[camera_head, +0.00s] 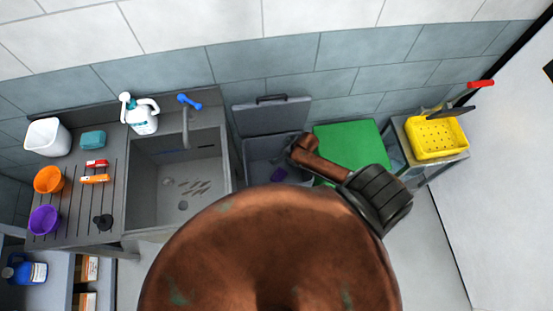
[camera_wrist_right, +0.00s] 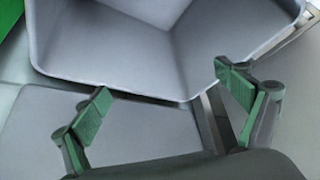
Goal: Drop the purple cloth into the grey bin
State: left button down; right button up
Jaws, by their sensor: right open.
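The grey bin (camera_head: 256,150) stands on the floor between the sink and the green box, with its lid (camera_head: 272,116) raised at the back. A small purple patch, the purple cloth (camera_head: 278,175), lies inside the bin, partly dark in shadow. My right gripper (camera_head: 296,150) is over the right side of the bin. In the right wrist view the right gripper (camera_wrist_right: 163,78) is open, its green-padded fingers apart with nothing between them. The grey bin (camera_wrist_right: 110,50) fills the top of that view; the cloth does not show there. My left gripper is out of view.
The sink counter (camera_head: 112,215) at left carries a spray bottle (camera_head: 143,116), an orange pot (camera_head: 48,180) and a purple pot (camera_head: 44,220). A green box (camera_head: 350,145) stands right of the bin. A yellow basket (camera_head: 436,138) sits on a stand farther right.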

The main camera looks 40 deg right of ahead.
jog(key=v, duration=1.1)
jog(key=shift+r, duration=0.3)
jog(key=shift+s, duration=0.15)
